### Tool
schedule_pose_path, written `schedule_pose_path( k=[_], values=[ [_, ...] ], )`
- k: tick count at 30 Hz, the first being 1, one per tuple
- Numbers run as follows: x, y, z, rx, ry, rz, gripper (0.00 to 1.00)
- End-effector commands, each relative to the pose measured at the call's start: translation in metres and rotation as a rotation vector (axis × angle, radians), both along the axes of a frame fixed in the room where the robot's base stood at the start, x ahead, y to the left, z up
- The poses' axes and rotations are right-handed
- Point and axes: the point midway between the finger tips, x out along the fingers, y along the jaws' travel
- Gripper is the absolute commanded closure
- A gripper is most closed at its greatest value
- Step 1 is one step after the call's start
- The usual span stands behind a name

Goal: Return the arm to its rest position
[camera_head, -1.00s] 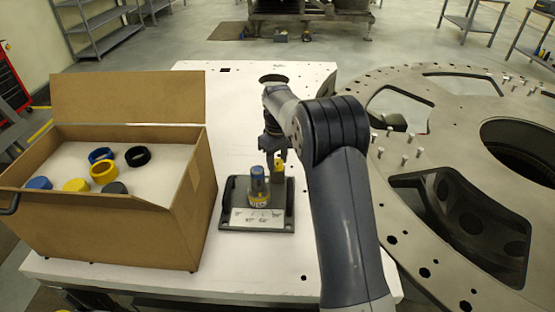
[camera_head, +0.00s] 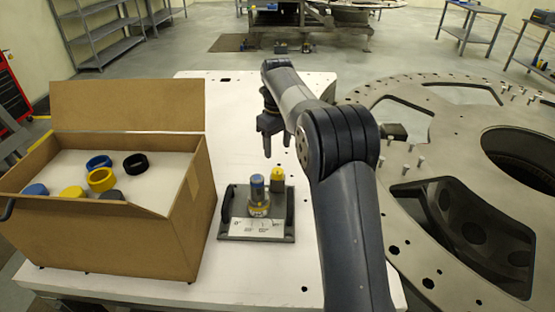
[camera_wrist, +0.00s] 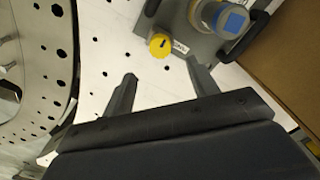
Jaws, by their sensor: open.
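My gripper (camera_head: 273,143) hangs above the white table, beyond the grey fixture plate. Its two fingers are apart, with nothing between them. In the wrist view my gripper (camera_wrist: 163,88) also shows open and empty. The fixture plate (camera_head: 232,228) holds a blue-topped cylinder with a yellow band (camera_head: 258,196) and a smaller yellow-topped piece (camera_head: 277,180). In the wrist view the yellow piece (camera_wrist: 161,45) and the blue-topped cylinder (camera_wrist: 229,20) lie beyond the fingertips, apart from them. My arm rises from the lower right and bends over toward the table.
An open cardboard box (camera_head: 110,235) with several blue, black and yellow rings stands on the left of the white table (camera_head: 215,95). A large grey turret plate (camera_head: 440,110) with upright bolts lies to the right, close to my arm. The table's far part is clear.

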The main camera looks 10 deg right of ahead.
Motion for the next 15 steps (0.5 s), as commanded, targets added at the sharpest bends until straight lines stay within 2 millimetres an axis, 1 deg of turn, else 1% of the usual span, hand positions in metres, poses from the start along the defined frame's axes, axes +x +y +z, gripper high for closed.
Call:
schedule_pose_path(
  k=[1, 3, 6, 15],
  values=[
    [0.001, 0.0, 0.006, 0.0, -0.004, 0.0, 0.44],
    [0.0, 0.0, 0.013, 0.0, -0.002, 0.0, 0.44],
    [0.0, 0.0, 0.017, 0.0, 0.0, 0.0, 0.44],
    [0.0, 0.0, 0.018, 0.0, 0.0, 0.0, 0.44]
  ],
)
